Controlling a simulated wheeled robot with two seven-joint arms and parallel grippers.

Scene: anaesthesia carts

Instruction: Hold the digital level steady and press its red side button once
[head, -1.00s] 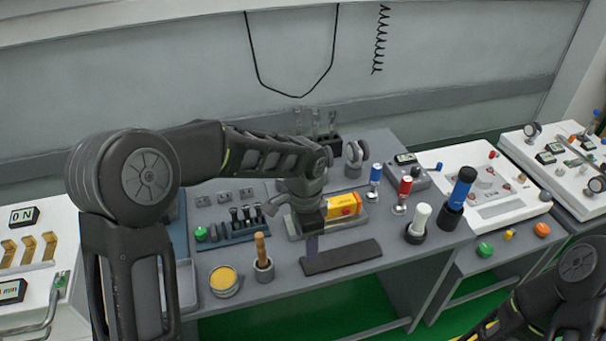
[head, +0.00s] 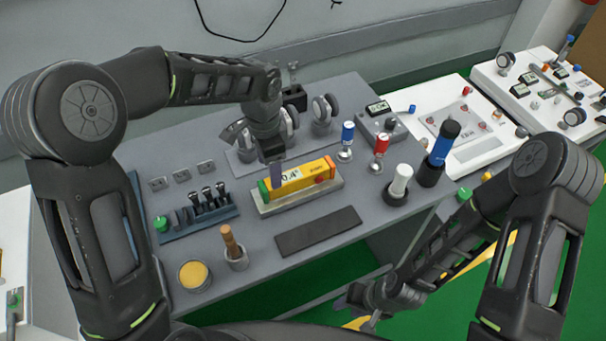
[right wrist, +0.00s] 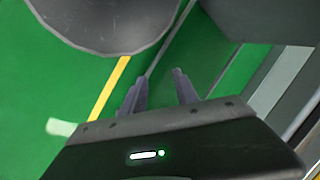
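The digital level (head: 305,180) is a yellow-orange bar with a green left end and a display reading about 0.4°. It lies in a long grey holder (head: 322,196) on the bench. Its red button (head: 320,180) shows on the near face, toward the right end. My left gripper (head: 277,178) points down at the level's left half, one finger overlapping it beside the display; its other finger is hidden, so its grip is unclear. My right gripper (head: 362,312) is low in front of the bench, away from the level. In the right wrist view its fingers (right wrist: 157,78) are apart and empty.
A dark mat (head: 318,231) lies in front of the holder. A wooden-handled tool in a cup (head: 235,255) and a yellow-topped tin (head: 195,275) stand front left. Blue and red-topped pieces (head: 346,142) and a white-handled piece (head: 399,184) stand to the right.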

